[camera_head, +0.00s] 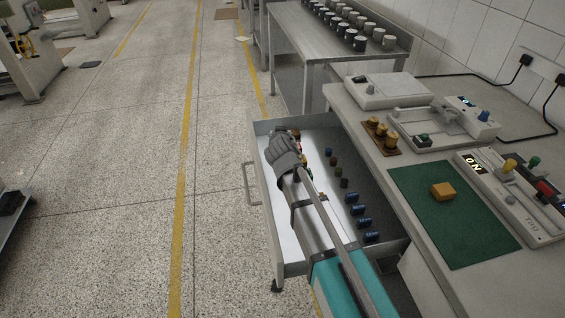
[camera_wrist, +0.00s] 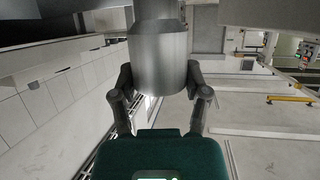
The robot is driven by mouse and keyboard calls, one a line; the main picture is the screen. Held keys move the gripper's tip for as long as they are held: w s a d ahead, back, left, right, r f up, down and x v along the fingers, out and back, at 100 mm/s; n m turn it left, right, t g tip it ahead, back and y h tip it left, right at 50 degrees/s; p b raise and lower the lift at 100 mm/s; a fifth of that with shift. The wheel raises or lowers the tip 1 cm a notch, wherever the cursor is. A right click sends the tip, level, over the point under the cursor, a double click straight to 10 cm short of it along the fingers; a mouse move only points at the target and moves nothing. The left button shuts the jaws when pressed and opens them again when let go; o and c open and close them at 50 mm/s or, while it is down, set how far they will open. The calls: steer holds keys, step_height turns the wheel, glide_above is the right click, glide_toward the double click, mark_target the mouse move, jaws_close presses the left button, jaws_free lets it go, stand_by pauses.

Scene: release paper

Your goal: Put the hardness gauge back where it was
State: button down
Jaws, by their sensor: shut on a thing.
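My gripper (camera_head: 285,150) is over the open drawer (camera_head: 261,215), toward its far left part. In the wrist view the two dark fingers of my gripper (camera_wrist: 160,88) are closed around a thick grey metal cylinder (camera_wrist: 160,62). I take this cylinder to be the hardness gauge, though its full shape does not show. It touches the fingers on both sides. In the head view my gripper and arm hide most of what is held, so I cannot tell whether it touches the drawer floor.
Open floor (camera_head: 120,200) lies left of the drawer.

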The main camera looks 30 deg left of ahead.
step_height(320, 180, down, 5)
steer(key=b, duration=0.4)
steer(key=shift+s, duration=0.1)
steer(key=shift+f+b, duration=0.4)
steer(key=shift+b, duration=0.25)
steer(key=shift+d, duration=0.1)
steer(key=shift+f+b, duration=1.9)
